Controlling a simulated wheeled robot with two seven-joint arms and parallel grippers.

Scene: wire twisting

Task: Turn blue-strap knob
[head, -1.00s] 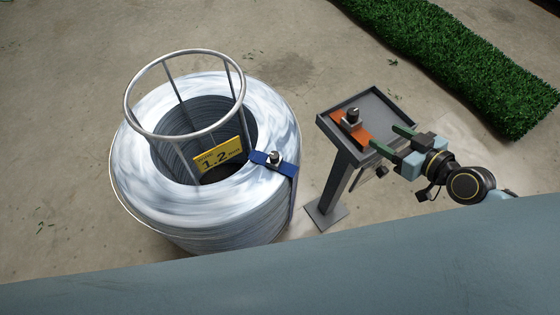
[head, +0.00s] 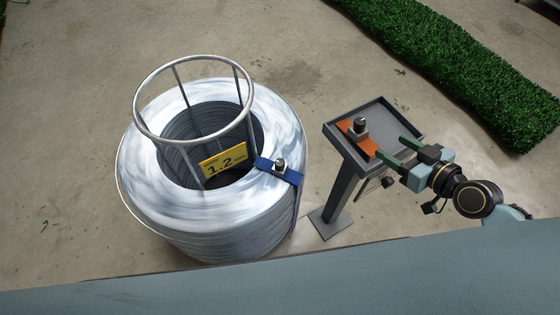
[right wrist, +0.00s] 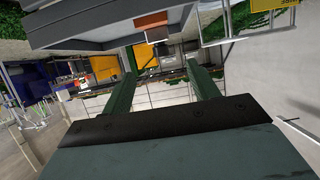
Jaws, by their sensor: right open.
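The blue strap (head: 291,177) lies over the top right edge of a large silver wire coil (head: 215,225) and runs down its side. A metal knob (head: 280,164) stands on the strap. My right gripper (head: 391,147) is open, to the right of the coil and apart from the knob, at the right side of a grey tray. It also shows in the right wrist view (right wrist: 160,70), with nothing between its fingers. My left gripper is not in view.
The grey tray (head: 401,115) on a post holds an orange strap (head: 368,144) with a similar knob (head: 361,128). Artificial grass (head: 480,75) lies at the upper right.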

